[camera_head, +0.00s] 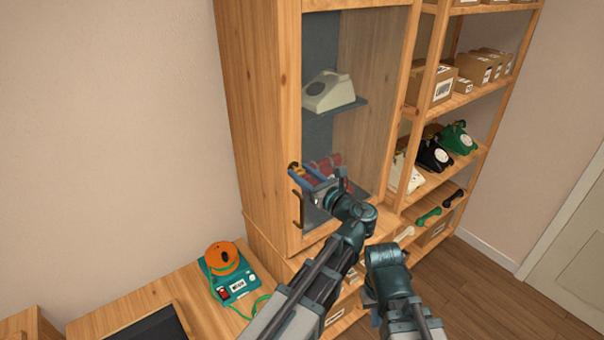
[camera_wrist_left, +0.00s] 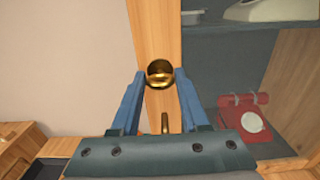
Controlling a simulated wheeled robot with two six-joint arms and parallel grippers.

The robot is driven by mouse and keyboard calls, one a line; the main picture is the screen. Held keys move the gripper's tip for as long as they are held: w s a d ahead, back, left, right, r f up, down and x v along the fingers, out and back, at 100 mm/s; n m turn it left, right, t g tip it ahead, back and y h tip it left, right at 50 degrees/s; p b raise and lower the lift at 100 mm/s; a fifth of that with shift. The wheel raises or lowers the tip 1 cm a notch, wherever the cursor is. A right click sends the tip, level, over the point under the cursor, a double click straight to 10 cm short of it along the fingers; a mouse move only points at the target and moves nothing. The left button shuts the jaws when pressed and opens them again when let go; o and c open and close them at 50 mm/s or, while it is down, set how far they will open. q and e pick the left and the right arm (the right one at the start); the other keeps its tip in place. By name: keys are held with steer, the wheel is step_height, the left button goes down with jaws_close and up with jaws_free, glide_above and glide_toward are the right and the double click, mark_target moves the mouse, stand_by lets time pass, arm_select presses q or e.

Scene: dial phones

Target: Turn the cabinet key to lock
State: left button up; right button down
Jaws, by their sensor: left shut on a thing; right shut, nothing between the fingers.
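The cabinet (camera_head: 258,120) is wooden, with a glass door that looks closed. A brass key (camera_head: 293,168) sits at the left edge of the door frame, above the door handle (camera_head: 298,209). My left gripper (camera_head: 301,174) is shut on the key. In the left wrist view the key's round brass end (camera_wrist_left: 160,73) shows between the two blue fingertips (camera_wrist_left: 159,80). The lock itself is hidden behind it. My right gripper (camera_head: 374,317) is low in the head view, below its wrist, mostly hidden, shut and empty, away from the cabinet door.
A cream phone (camera_head: 329,91) and a red phone (camera_wrist_left: 245,118) stand behind the glass. Open shelves (camera_head: 462,100) with boxes and phones stand right of the cabinet. Floor is clear at right.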

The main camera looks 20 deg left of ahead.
arm_select(q)
jaws_close()
steer(key=shift+n, duration=0.3)
steer(key=n, duration=0.3)
steer(key=shift+n, duration=0.3)
steer(key=n, duration=0.3)
steer(key=shift+s+a+n, duration=0.1)
steer(key=shift+n, duration=0.3)
steer(key=n, duration=0.5)
steer(key=shift+f, duration=0.1)
steer(key=shift+s+f+n, duration=0.1)
steer(key=shift+n, duration=2.3)
